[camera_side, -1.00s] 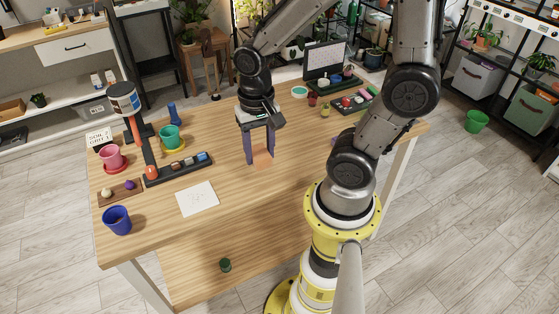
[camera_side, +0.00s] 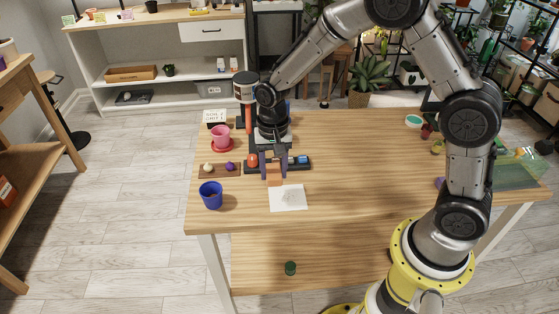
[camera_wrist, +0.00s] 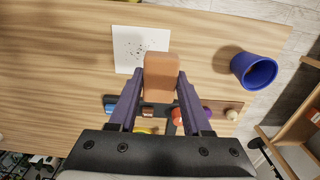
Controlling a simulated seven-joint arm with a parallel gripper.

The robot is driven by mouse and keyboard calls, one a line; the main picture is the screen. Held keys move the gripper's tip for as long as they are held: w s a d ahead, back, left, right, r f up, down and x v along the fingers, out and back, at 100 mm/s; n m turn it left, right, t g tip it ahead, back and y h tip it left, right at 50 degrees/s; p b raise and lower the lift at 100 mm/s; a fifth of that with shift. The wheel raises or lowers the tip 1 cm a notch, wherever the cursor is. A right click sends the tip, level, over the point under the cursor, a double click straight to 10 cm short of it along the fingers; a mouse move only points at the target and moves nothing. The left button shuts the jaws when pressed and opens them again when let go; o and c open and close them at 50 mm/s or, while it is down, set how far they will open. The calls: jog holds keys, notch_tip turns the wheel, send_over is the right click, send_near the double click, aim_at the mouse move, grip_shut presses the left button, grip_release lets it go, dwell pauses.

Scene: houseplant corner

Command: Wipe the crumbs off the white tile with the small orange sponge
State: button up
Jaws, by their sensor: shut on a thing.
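The white tile (camera_side: 289,203) lies flat on the wooden table in the side view. In the wrist view the tile (camera_wrist: 122,62) carries a scatter of dark crumbs (camera_wrist: 135,47). My gripper (camera_side: 274,176) is shut on the small orange sponge (camera_side: 274,174), with a finger on either side of it. The sponge (camera_wrist: 161,75) also shows in the wrist view between the purple fingers (camera_wrist: 161,88) and overlaps the tile's edge there. In the side view it is at the tile's far edge. I cannot tell whether it touches the tile.
A blue pot (camera_side: 211,196) stands left of the tile. A small wooden tray (camera_side: 217,172) with two balls, a pink pot (camera_side: 220,135) on a red saucer and a dark rack (camera_side: 302,167) lie behind. The table right of the tile is clear.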

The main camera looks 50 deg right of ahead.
aim_at(275, 198)
jog(key=shift+f, duration=3.45)
jog(key=shift+s+d+f, duration=0.15)
jog(key=shift+d+f, duration=0.05)
jog(key=shift+f, duration=0.1)
jog(key=shift+s+d, duration=2.35)
jog(key=shift+s, duration=0.1)
jog(key=w+a, duration=0.5)
jog(key=shift+w, duration=0.1)
jog(key=shift+r, duration=4.05)
